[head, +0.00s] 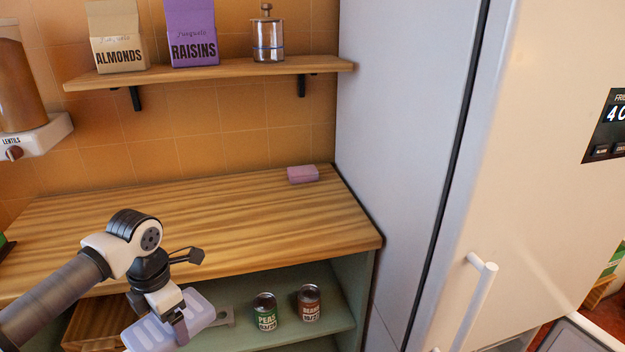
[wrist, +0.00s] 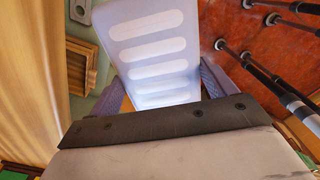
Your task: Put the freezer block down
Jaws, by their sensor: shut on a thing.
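The freezer block (head: 152,332) is a pale lilac slab with lighter rounded bars. In the head view it is at the lower left, in front of the counter's front edge and lower than the countertop. My gripper (head: 178,322) is shut on it and holds it tilted. In the wrist view the freezer block (wrist: 152,45) fills the middle, between the two purple-grey fingers of my gripper (wrist: 165,92). Part of the block is hidden behind the gripper body.
The wooden countertop (head: 215,215) is mostly clear, with a pink block (head: 303,174) at its back right. Below, a shelf (head: 285,333) holds a peas can (head: 265,311) and a beans can (head: 309,303). A fridge (head: 540,150) stands right. A wall shelf (head: 220,71) hangs above.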

